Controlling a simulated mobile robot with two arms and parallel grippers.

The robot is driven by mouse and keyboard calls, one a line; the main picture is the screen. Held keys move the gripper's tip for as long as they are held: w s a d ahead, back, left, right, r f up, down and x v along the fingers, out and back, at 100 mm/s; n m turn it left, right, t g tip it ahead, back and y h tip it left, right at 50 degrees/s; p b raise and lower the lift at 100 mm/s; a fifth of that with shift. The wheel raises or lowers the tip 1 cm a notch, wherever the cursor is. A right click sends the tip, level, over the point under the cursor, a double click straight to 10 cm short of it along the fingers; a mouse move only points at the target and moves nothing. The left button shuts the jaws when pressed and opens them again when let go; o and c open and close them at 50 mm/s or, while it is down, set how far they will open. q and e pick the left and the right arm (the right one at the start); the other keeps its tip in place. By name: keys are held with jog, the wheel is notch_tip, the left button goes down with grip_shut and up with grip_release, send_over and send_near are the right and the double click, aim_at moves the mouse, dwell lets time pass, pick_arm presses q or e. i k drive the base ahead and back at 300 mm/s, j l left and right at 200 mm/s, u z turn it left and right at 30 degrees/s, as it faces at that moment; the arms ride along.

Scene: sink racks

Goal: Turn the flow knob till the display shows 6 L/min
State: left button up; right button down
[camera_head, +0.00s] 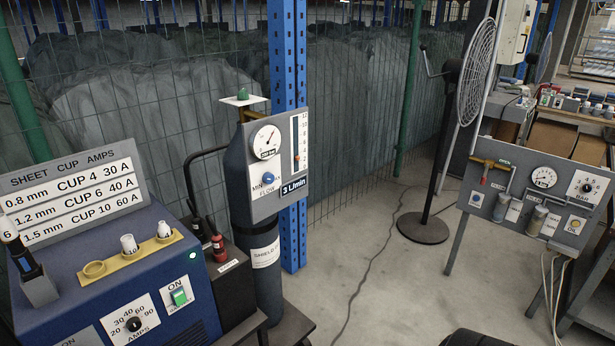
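The blue flow knob (267,179) sits on a grey gauge panel (257,206) on the dark gas cylinder (264,285). "MIN" and "FLOW" are printed by the knob. The display (294,187) at the panel's lower right reads 3 L/min. A round dial (266,142) is above the knob, and a vertical scale (299,143) with a small red mark is to the right. Neither of my grippers shows in the head view.
A blue welding machine (130,285) with a cup rail and a sheet-cup-amps chart (70,195) stands at the left. A blue post (288,60) and wire fence are behind the cylinder. A fan (425,226) and a second gauge panel (535,200) stand at the right. Open floor lies between.

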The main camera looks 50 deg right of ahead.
aim_at(268, 178)
jog(key=z, duration=1.25)
